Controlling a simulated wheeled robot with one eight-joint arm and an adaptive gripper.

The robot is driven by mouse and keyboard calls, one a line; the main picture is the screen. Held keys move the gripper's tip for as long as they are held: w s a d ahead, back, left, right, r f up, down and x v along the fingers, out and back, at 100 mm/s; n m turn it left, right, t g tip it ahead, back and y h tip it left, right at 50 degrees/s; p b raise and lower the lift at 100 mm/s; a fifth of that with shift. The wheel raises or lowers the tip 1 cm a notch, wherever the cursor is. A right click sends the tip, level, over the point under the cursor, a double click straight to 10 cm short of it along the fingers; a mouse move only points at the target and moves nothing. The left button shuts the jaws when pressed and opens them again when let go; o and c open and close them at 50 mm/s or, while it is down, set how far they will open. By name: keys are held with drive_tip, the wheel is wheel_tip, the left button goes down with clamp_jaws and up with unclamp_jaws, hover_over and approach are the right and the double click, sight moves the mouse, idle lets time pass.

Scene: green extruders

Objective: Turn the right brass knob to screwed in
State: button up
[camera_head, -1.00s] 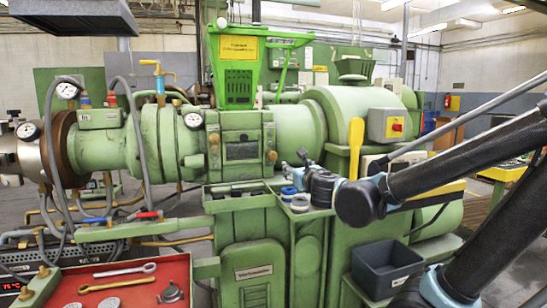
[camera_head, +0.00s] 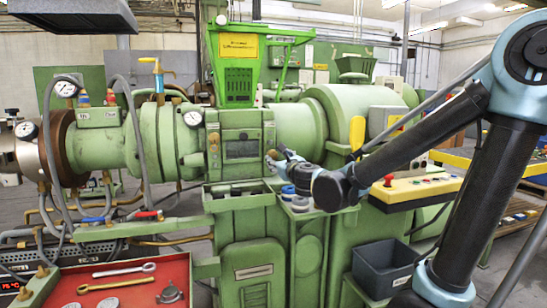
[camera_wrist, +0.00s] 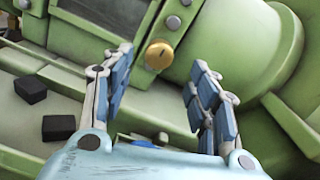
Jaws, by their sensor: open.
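The right brass knob (camera_wrist: 159,56) is round, with a short dark mark on its face. It sits on the green housing's panel, just ahead of my gripper (camera_wrist: 160,64) in the wrist view. My gripper is open, its blue-padded fingers spread to either side of the knob in the picture and holding nothing. Whether the fingers reach the knob's depth is unclear. In the head view my gripper (camera_head: 277,157) is at the right edge of the green housing (camera_head: 242,128) and mostly hides the right knob. The left brass knob (camera_head: 213,141) is in plain view.
A shelf tray (camera_head: 237,196) runs below the housing; dark blocks (camera_wrist: 58,127) lie in it in the wrist view. Round dark parts (camera_head: 303,178) stand beside it. A yellow control panel (camera_head: 415,189) and a dark bin (camera_head: 382,268) are at the right.

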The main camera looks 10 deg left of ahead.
sight(273, 154)
drive_tip(key=shift+x, duration=4.75)
drive_tip(key=shift+d, duration=0.1)
drive_tip(key=c, duration=1.1)
